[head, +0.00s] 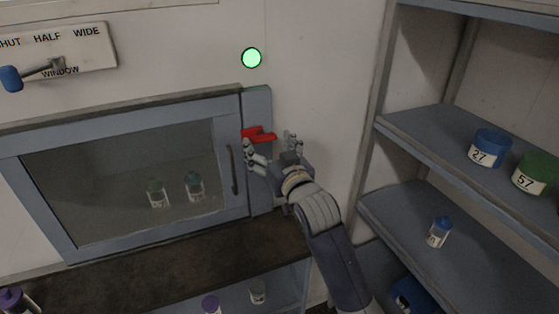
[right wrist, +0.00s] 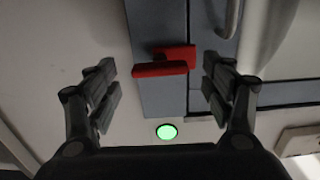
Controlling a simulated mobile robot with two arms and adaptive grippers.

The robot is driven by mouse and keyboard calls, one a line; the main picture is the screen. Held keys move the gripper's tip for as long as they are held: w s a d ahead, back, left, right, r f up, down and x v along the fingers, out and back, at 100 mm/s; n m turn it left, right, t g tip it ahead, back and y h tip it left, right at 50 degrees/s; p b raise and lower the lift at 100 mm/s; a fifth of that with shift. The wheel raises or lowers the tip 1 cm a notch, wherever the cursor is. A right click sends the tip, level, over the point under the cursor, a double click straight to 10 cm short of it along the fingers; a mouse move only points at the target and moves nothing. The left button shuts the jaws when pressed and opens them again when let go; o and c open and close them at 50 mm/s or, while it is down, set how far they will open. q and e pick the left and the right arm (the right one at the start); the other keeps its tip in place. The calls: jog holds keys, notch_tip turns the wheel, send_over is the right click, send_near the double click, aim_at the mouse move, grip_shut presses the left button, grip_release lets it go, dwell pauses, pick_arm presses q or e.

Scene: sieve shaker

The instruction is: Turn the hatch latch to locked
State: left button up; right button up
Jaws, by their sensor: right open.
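The red hatch latch (head: 257,134) is on the grey-blue frame strip at the right of the hatch (head: 228,120). The hatch has a glass pane and a vertical bar handle (head: 233,170) and looks closed. My right gripper (head: 270,143) is open close to the latch, partly overlapping its lower edge in the head view. In the right wrist view the latch (right wrist: 162,68) shows between the two spread fingers (right wrist: 158,72), with a gap on both sides, and I see no contact. The latch's lock marking cannot be read. My left gripper is out of view.
A green lamp (head: 251,58) glows above the hatch. A window lever (head: 40,72) with a blue knob is at upper left. Shelves (head: 420,135) with lidded jars stand to the right. Two vials show behind the glass. A dark ledge (head: 170,270) lies below.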

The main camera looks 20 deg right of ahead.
jog(key=s, duration=0.8)
jog(key=shift+s+d, duration=0.15)
